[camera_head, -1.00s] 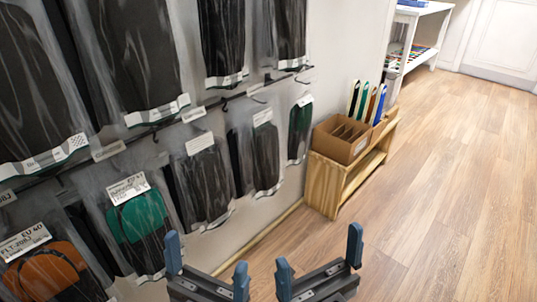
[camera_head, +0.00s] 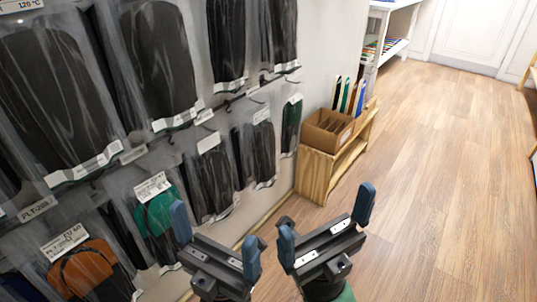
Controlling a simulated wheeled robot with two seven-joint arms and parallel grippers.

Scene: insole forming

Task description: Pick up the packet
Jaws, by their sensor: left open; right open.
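Several clear packets with dark, green and orange contents hang in rows on the wall at the left; I cannot tell which one is the task's packet. An orange packet (camera_head: 85,272) hangs at the lower left. A green packet (camera_head: 158,222) hangs right of it. A dark packet (camera_head: 210,178) and another dark packet (camera_head: 262,152) hang further right in the lower row. Larger dark packets (camera_head: 160,60) hang in the upper row. My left gripper (camera_head: 215,242) is open and empty in front of the lower row. My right gripper (camera_head: 326,222) is open and empty over the floor.
A wooden shelf unit (camera_head: 318,172) stands against the wall with a cardboard box (camera_head: 327,130) on top. A white shelf (camera_head: 392,45) stands at the back. The wooden floor (camera_head: 450,160) at the right is clear.

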